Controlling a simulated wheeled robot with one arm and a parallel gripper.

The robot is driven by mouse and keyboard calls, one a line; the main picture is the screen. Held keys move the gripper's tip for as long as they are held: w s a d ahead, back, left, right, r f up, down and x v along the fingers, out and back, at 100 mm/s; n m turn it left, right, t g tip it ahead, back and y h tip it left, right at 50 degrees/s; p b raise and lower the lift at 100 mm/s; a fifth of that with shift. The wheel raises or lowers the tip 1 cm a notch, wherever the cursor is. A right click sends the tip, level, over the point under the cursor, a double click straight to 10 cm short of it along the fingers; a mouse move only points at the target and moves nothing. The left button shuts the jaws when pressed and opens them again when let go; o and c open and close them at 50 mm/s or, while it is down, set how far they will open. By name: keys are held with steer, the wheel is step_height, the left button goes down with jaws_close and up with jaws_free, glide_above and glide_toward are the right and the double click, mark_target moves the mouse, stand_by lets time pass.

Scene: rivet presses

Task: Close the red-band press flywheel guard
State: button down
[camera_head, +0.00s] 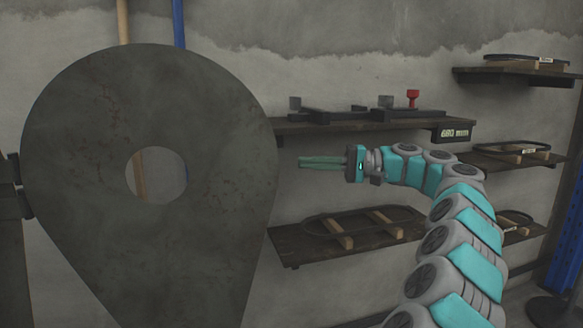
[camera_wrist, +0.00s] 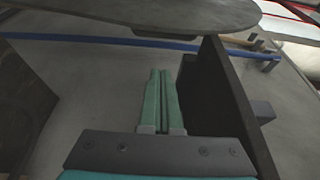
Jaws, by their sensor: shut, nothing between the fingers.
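The flywheel guard (camera_head: 215,115) looks like a large dark grey teardrop plate with a round hole. It stands at the left of the head view, its left edge by dark hinge-like parts (camera_head: 22,188). In the wrist view a dark plate (camera_wrist: 170,10), apparently the guard, crosses the top nearly edge-on. My gripper (camera_head: 302,162) is to the right of the guard in the head view, pointing left and apart from it. Its green fingers (camera_wrist: 161,72) are shut and empty in the wrist view. No red band shows on the guard; most of the press is hidden or outside the frame.
A dark shelf (camera_head: 300,127) with clamps and a red knob (camera_head: 412,97) runs just above my gripper; its board (camera_wrist: 228,95) is close beside the fingers. A lower shelf (camera_head: 285,240) holds a belt. More shelves (camera_head: 480,75) are at right. A blue pipe (camera_head: 178,22) runs along the wall.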

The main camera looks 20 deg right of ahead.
mark_target(273, 163)
steer(key=x, duration=0.6)
steer(key=b+x, duration=0.1)
steer(key=x, duration=0.1)
steer(key=shift+s+a+f, duration=0.1)
steer(key=shift+s+a, duration=0.05)
steer(key=shift+a, duration=0.35)
steer(key=shift+s, duration=1.75)
steer(key=shift+b, duration=0.3)
